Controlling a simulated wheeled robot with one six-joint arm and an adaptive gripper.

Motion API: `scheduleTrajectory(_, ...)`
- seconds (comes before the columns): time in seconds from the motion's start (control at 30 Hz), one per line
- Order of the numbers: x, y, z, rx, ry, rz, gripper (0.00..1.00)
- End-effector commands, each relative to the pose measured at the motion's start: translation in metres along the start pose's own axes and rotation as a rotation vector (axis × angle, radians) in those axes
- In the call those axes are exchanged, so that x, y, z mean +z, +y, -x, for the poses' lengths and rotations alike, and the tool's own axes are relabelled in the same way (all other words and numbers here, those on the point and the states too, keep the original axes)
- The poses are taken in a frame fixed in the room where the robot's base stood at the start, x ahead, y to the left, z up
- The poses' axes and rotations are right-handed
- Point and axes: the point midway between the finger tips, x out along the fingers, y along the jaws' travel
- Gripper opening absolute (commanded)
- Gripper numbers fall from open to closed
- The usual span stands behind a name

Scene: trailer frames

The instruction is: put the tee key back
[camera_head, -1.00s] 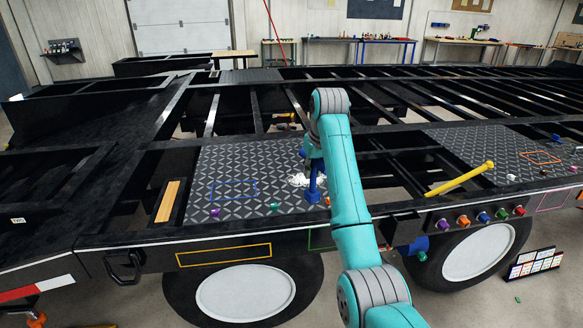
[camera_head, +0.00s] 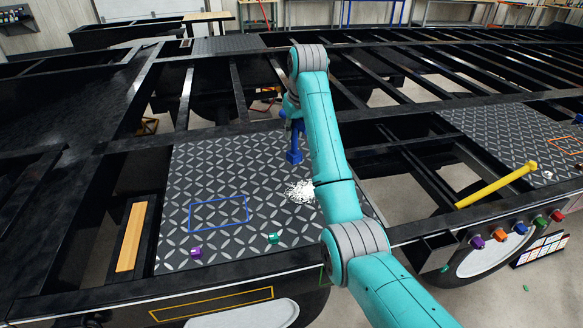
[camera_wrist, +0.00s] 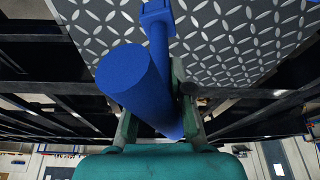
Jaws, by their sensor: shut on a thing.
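The blue tee key (camera_head: 294,150) hangs from my gripper above the checkered deck plate, its shaft pointing down with a thicker end at the bottom. In the wrist view the key's thick round crossbar (camera_wrist: 135,78) lies across my gripper (camera_wrist: 157,112), and its stem (camera_wrist: 160,42) runs away toward the plate. My gripper is shut on the key; in the head view my arm mostly hides it. A blue rectangle outline (camera_head: 218,213) is marked on the checkered plate (camera_head: 190,165), left of the key, with bare plate inside it.
A white shredded pile (camera_head: 299,190) lies on the plate below the key. A purple piece (camera_head: 196,252) and a green piece (camera_head: 273,238) sit near the front edge. A yellow bar (camera_head: 497,185) is at right. Open gaps lie between the black frame beams.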

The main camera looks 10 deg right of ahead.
Motion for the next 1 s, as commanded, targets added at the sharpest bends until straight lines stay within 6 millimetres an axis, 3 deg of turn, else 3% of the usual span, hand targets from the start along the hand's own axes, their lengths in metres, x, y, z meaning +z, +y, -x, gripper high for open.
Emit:
scheduleTrajectory(0.3, 0.016, 0.001, -0.048, 0.000, -0.001, 0.000, 0.00)
scheduleTrajectory(0.67, 0.028, 0.001, -0.084, 0.000, -0.001, 0.000, 0.00)
scheduleTrajectory(1.0, 0.029, 0.001, -0.089, 0.000, 0.001, 0.000, 0.00)
